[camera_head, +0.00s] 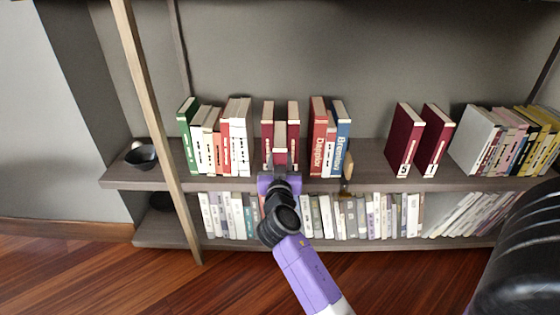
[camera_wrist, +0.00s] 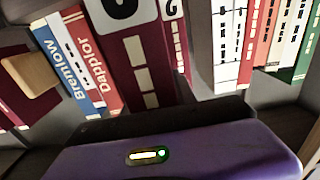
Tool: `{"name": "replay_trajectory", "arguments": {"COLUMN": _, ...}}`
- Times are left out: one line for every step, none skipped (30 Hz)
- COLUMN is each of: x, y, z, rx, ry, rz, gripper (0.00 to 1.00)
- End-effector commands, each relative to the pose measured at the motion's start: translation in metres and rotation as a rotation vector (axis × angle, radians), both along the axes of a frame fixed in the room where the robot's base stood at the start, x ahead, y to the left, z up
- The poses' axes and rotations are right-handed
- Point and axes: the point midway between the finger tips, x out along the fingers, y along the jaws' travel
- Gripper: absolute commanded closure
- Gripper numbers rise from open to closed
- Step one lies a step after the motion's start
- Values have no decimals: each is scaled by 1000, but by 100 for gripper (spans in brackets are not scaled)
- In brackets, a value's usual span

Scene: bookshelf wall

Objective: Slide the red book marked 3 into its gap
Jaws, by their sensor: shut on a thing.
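My gripper (camera_head: 280,178) is shut on a dark red book (camera_head: 280,157), low at the shelf's front edge. The held book stands between two taller dark red books, one on its left (camera_head: 267,125) and one on its right (camera_head: 293,125). Its top sits lower and nearer than theirs. In the wrist view, the dark red book (camera_wrist: 148,60) with pale blocks on its spine rises from above the dark fingers (camera_wrist: 170,118). Its pale label is cut off at the top, so I cannot read the number surely. My gripper hides its lower end.
Red and blue books (camera_head: 319,140) stand close on the right, with a wooden block (camera_head: 348,166) beside them. White and green books (camera_head: 188,135) stand left. Two dark red books (camera_head: 403,140) stand farther right. The lower shelf is full of pale books (camera_head: 380,215).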

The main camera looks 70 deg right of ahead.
Motion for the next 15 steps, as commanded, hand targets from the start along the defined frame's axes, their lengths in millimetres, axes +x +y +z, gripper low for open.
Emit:
{"name": "replay_trajectory", "arguments": {"x": 1, "y": -2, "z": 3, "rx": -5, "ry": -4, "rz": 0, "gripper": 100}}
{"name": "replay_trajectory", "arguments": {"x": 1, "y": -3, "z": 3, "rx": -5, "ry": -4, "rz": 0, "gripper": 100}}
{"name": "replay_trajectory", "arguments": {"x": 2, "y": -4, "z": 3, "rx": -5, "ry": -3, "rz": 0, "gripper": 100}}
{"name": "replay_trajectory", "arguments": {"x": 2, "y": -5, "z": 3, "rx": -5, "ry": -3, "rz": 0, "gripper": 100}}
{"name": "replay_trajectory", "arguments": {"x": 2, "y": -6, "z": 3, "rx": -5, "ry": -3, "rz": 0, "gripper": 100}}
{"name": "replay_trajectory", "arguments": {"x": 3, "y": -7, "z": 3, "rx": -6, "ry": -2, "rz": 0, "gripper": 100}}
{"name": "replay_trajectory", "arguments": {"x": 3, "y": -8, "z": 3, "rx": -6, "ry": -2, "rz": 0, "gripper": 100}}
{"name": "replay_trajectory", "arguments": {"x": 4, "y": -9, "z": 3, "rx": -6, "ry": -2, "rz": 0, "gripper": 100}}
{"name": "replay_trajectory", "arguments": {"x": 4, "y": -10, "z": 3, "rx": -6, "ry": -2, "rz": -1, "gripper": 100}}
{"name": "replay_trajectory", "arguments": {"x": 5, "y": -11, "z": 3, "rx": -5, "ry": -2, "rz": 0, "gripper": 100}}
{"name": "replay_trajectory", "arguments": {"x": 5, "y": -12, "z": 3, "rx": -5, "ry": -2, "rz": -1, "gripper": 100}}
{"name": "replay_trajectory", "arguments": {"x": 5, "y": -13, "z": 3, "rx": -4, "ry": -3, "rz": 0, "gripper": 100}}
{"name": "replay_trajectory", "arguments": {"x": 6, "y": -14, "z": 3, "rx": -4, "ry": -3, "rz": 0, "gripper": 100}}
{"name": "replay_trajectory", "arguments": {"x": 6, "y": -15, "z": 3, "rx": -4, "ry": -3, "rz": 0, "gripper": 100}}
{"name": "replay_trajectory", "arguments": {"x": 7, "y": -16, "z": 3, "rx": -4, "ry": -4, "rz": 0, "gripper": 100}}
